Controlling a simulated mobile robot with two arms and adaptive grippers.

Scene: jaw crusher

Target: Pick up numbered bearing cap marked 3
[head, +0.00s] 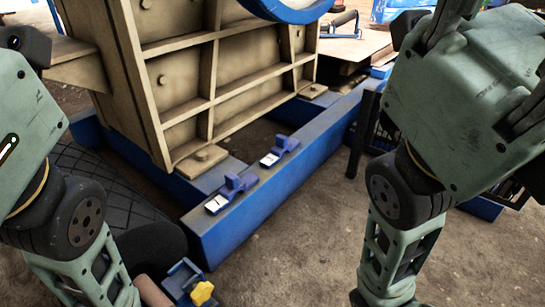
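Two small blue-purple bearing caps with white label plates sit on top of the blue frame beam. The nearer cap (236,187) is left of centre, and the farther cap (284,144) is further back along the beam. Their numbers are too small to read, so I cannot tell which is marked 3. My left arm comes down at the left edge and my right arm comes down right of centre. Both run to the bottom of the head view, and their gripper fingertips do not show there. Neither cap touches an arm.
The caps rest on a blue beam (245,225) beside the beige ribbed crusher body (235,75). A blue-and-yellow item (201,292) is at the bottom left, near my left arm. Dark mesh crates stand behind my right arm. Bare floor (300,235) lies between the beam and my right arm.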

